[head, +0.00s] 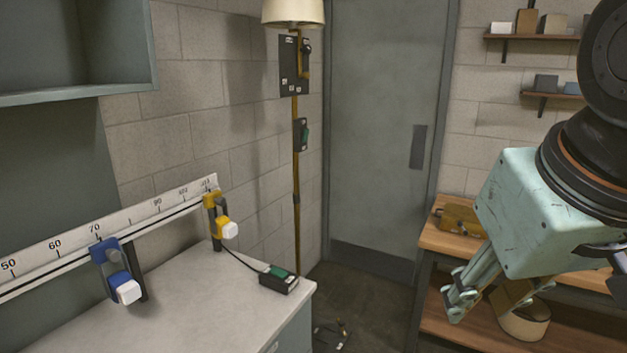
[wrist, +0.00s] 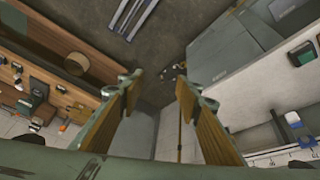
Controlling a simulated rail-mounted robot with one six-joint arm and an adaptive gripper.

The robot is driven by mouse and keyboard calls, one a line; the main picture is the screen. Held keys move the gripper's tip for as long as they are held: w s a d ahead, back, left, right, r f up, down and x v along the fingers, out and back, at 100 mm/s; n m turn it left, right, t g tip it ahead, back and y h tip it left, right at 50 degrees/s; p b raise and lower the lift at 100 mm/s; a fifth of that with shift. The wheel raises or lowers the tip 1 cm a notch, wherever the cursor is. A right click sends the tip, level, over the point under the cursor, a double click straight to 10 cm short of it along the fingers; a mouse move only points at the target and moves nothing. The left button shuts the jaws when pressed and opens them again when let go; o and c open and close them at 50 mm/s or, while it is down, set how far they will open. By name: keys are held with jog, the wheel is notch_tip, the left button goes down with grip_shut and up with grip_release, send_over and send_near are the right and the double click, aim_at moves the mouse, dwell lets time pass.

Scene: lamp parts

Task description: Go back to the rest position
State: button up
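My gripper (head: 482,305) hangs at the right of the head view, pointing down, near the front of the wooden workbench. In the wrist view its two fingers (wrist: 158,82) stand apart with a clear gap and nothing between them. A standing lamp with a cream shade (head: 293,12) and a brass pole (head: 296,215) stands left of the door, well away from my gripper. A dark panel (head: 293,66) and a small switch box (head: 301,135) sit along the pole. The rest position is not marked in either view.
The workbench (head: 449,240) bears a wooden object; a round cream piece (head: 524,322) is partly behind my gripper. At left, a blue clamp (head: 107,258) and yellow clamp (head: 213,208) sit along a ruled rail. A green-topped box (head: 279,278) lies on the grey counter (head: 205,300).

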jog(key=s+a+f+g, duration=0.1)
jog(key=s+f, duration=0.1)
jog(key=s, duration=0.7)
jog(key=shift+s+f+y, duration=0.15)
jog(key=shift+y, duration=0.15)
jog(key=shift+c, duration=0.2)
dwell(1.4)
